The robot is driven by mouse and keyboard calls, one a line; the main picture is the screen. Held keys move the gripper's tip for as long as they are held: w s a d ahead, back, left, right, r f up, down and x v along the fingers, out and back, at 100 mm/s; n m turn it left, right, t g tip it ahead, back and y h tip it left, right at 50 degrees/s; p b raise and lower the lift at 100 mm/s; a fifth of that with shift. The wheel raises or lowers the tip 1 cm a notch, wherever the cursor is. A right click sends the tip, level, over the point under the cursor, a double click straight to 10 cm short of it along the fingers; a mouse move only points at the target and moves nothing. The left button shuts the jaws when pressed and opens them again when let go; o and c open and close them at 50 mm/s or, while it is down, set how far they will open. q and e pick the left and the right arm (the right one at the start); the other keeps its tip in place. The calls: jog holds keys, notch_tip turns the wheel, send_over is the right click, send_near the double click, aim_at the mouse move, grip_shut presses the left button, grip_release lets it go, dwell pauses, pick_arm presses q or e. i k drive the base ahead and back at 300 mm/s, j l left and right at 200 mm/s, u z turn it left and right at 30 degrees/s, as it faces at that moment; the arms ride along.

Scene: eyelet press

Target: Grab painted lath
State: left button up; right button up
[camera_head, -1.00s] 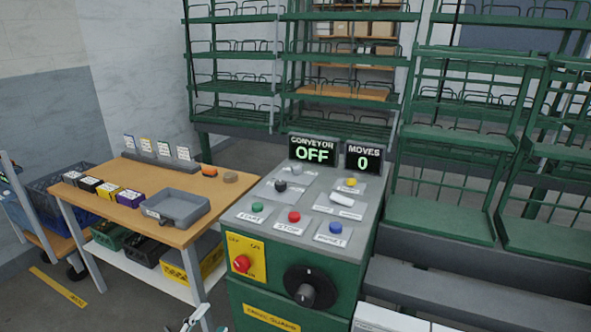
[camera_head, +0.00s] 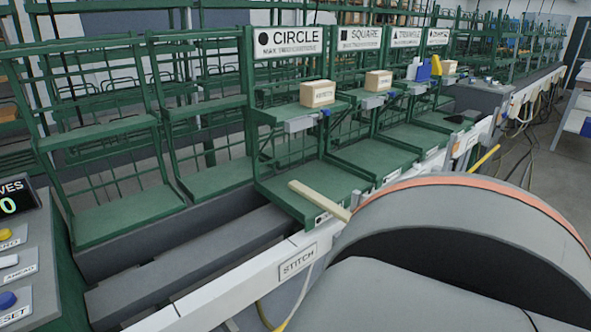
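A pale cream lath (camera_head: 320,200) lies slanted across the front of the green shelf (camera_head: 300,188) under the CIRCLE sign (camera_head: 290,44). Its far left end rests over the shelf; its near right end reaches past the white front rail (camera_head: 297,262) and is partly hidden by a large grey rounded shape close to the camera. Neither of my grippers shows in this view, so I cannot see where they are relative to the lath.
Small boxes stand on the upper shelves of the CIRCLE (camera_head: 317,93) and SQUARE (camera_head: 378,81) bays. The white rail labelled STITCH runs along the front. The control panel (camera_head: 22,262) edges in at left. The left green shelves (camera_head: 115,215) are empty.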

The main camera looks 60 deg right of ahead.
aim_at(331, 208)
jog(key=z, duration=2.1)
jog(key=i+l, duration=0.2)
